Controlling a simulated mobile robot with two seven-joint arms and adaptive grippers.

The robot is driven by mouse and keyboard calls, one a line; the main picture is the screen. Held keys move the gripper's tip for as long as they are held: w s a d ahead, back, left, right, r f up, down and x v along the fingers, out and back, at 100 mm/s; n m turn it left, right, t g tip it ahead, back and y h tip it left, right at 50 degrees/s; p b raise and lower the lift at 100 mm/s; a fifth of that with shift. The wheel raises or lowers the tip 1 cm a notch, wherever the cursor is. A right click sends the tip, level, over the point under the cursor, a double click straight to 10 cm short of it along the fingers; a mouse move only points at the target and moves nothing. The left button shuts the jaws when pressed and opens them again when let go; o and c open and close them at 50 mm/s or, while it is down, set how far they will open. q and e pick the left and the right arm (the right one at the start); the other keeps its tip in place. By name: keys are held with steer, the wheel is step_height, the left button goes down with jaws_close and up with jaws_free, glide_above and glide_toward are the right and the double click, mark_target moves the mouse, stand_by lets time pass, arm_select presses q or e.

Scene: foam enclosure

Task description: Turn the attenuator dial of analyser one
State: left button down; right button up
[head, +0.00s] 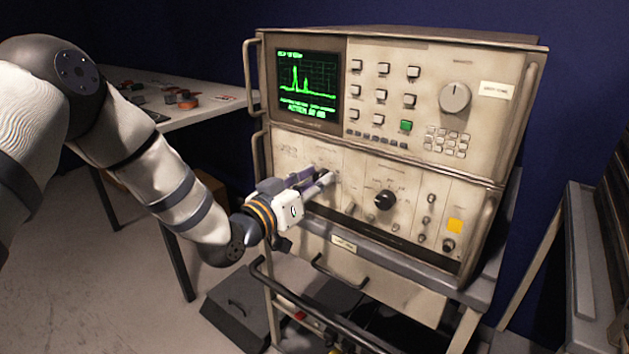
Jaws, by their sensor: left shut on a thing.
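The analyser (400,110) is a beige two-part instrument with a green trace on its screen (307,88). My left gripper (328,176) reaches the left part of the lower panel and is shut on a small knob there, most likely the attenuator dial. The fingers hide most of that knob, and its label and pointer cannot be read. A black dial (385,200) sits to the right of the gripper on the same panel, untouched. A large grey knob (454,97) is at the upper right of the analyser. My right gripper does not show.
The analyser stands on a cart with a dark front handle (300,302). A table (205,110) with small red and grey parts is behind my left arm. A grey rack (597,250) stands at the right. Open floor lies at the lower left.

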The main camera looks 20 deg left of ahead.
arm_select(q)
steer(key=c, duration=1.2)
jaws_free()
steer(key=shift+c, duration=0.2)
steer(key=v, duration=1.2)
